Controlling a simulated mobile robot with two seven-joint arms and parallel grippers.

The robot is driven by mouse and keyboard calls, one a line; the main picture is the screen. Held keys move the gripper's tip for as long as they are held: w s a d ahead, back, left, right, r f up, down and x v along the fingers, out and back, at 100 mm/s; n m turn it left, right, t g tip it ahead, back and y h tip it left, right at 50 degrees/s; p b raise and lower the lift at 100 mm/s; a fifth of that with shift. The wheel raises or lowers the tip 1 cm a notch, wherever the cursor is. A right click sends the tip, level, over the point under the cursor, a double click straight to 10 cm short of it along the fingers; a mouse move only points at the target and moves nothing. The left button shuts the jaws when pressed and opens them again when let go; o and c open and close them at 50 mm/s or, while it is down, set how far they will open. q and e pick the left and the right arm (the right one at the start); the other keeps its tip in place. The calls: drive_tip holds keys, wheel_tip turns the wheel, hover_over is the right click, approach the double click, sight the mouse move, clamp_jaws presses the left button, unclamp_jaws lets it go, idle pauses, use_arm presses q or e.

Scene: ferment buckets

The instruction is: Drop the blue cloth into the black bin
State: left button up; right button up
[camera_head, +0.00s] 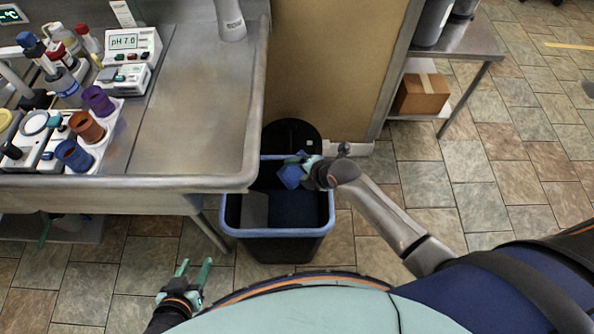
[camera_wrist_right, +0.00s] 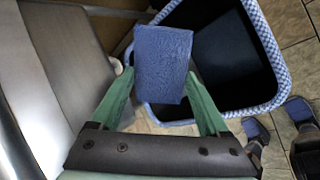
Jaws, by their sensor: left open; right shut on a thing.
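The blue cloth (camera_head: 290,176) is a small folded rectangle; it also shows in the right wrist view (camera_wrist_right: 163,62). My right gripper (camera_head: 303,168) is shut on it, with green fingers on either side in the wrist view (camera_wrist_right: 160,80). The black bin (camera_head: 277,246) has a blue rim and stands on the floor beside the metal bench. The cloth is over the far right part of the bin opening in the head view; its exact height is hard to tell. The bin's rim (camera_wrist_right: 268,42) shows in the wrist view. My left gripper (camera_head: 195,268) is open and empty, low at the left.
The metal bench (camera_head: 190,110) is left of the bin, bearing a pH meter (camera_head: 125,42) and several coloured bottles. A round black object (camera_head: 290,133) stands behind the bin. A metal shelf with a cardboard box (camera_head: 422,92) is at the right. Tiled floor is clear on the right.

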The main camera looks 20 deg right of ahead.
sight(297, 184)
drive_tip(key=shift+s+a+f+n+g, duration=0.15)
drive_tip(key=shift+a+f+n+g, duration=0.2)
drive_tip(key=shift+f, duration=0.2)
wheel_tip(297, 184, down, 5)
drive_tip(key=b, duration=0.5)
drive_tip(key=shift+r, duration=0.1)
drive_tip(key=o, duration=1.1)
drive_tip(key=shift+c, duration=0.2)
drive_tip(key=shift+p, duration=0.3)
idle(0.3)
